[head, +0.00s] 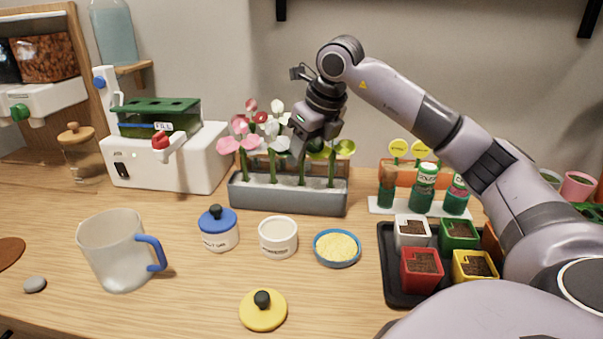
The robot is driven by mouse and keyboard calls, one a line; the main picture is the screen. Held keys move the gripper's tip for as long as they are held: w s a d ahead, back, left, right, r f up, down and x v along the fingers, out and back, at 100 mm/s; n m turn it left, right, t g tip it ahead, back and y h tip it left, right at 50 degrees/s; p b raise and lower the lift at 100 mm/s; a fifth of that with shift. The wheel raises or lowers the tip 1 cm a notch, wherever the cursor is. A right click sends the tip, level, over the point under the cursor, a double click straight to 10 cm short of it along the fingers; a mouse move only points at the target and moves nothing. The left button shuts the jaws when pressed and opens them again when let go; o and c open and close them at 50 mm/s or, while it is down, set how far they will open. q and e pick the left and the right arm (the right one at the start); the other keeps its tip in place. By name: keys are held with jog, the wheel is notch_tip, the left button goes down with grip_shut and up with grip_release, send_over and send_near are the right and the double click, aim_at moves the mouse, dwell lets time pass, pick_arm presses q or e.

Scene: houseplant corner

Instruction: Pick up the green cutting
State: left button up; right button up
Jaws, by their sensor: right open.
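A grey planter box (290,197) holds several stems in a row. Pink, red and white flowers stand toward its left and middle. Two stems with green tops, a green cutting (345,149) and another green top (321,152), stand at its right end. My right gripper (302,146) points down over the planter, among the tops just left of the green ones. It is open, and its fingertips are partly lost against the flowers and leaves. I cannot tell whether it touches a stem. My left gripper is not in view.
A white machine with a green rack (160,118) stands behind left. In front are a mug (112,250), a blue-lidded jar (217,234), a white cup (278,240), a yellow-filled dish (337,262) and a yellow lid (263,316). Bottles and a black tray (392,270) of pots stand right.

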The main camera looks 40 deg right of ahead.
aim_at(302, 176)
jog(key=x, duration=0.4)
jog(key=shift+f, duration=0.45)
grip_shut()
jog(key=shift+r, duration=0.1)
